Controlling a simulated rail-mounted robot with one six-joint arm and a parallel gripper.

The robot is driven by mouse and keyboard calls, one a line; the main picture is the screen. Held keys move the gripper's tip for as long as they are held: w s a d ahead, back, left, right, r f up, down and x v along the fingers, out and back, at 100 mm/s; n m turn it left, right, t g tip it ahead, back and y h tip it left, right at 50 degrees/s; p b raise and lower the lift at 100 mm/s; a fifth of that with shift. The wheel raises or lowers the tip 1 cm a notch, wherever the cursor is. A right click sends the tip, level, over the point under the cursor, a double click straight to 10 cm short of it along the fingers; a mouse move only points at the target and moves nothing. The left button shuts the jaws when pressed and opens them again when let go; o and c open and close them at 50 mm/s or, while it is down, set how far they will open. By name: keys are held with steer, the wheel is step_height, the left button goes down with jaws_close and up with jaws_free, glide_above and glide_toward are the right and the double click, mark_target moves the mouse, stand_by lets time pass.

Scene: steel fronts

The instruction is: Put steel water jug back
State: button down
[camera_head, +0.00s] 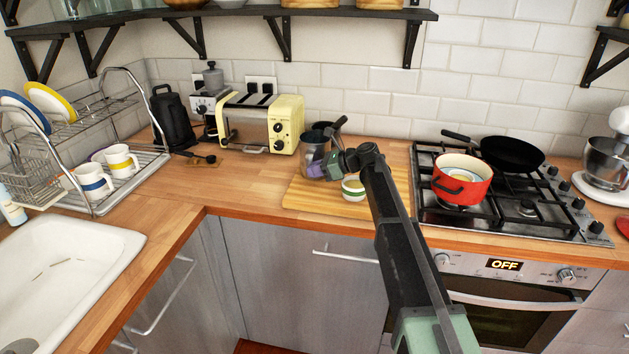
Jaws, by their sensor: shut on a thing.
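The steel water jug (313,165) is a grey metallic vessel with a purple tint low on its side. It appears upright over the left part of the wooden cutting board (300,197); I cannot tell whether its base touches the board. My gripper (332,164) is at the jug's right side, shut on it. My wrist and forearm hide part of the board and the counter to the right. The exact finger contact is too small to see clearly.
A yellow toaster (262,122) is to the left, and a red pot (462,180) is on the hob.

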steer(key=shift+r, duration=0.15)
steer(key=c, duration=1.3)
jaws_free()
steer(key=shift+o, duration=0.2)
steer(key=shift+s+d+r+p, duration=0.1)
steer(key=shift+d+r+p, duration=0.15)
steer(key=shift+p, duration=0.15)
steer(key=p+v, duration=0.4)
steer(key=v, duration=0.7)
steer(key=shift+d, duration=0.25)
steer(key=s+d+f+n+h, duration=0.3)
steer(key=s+n, duration=0.3)
steer(key=s, duration=0.6)
steer(key=s+d+f+n+g+h, duration=0.1)
steer(key=s+d+f+n+h, duration=0.3)
steer(key=s, duration=0.9)
steer(key=s+d+f+n+g+h, duration=0.1)
steer(key=s+d+f+n+h, duration=0.2)
steer(key=s+n+h, duration=0.3)
steer(key=s+n, duration=0.4)
steer(key=s, duration=0.3)
steer(key=shift+d+f, duration=0.15)
steer(key=shift+f, duration=0.15)
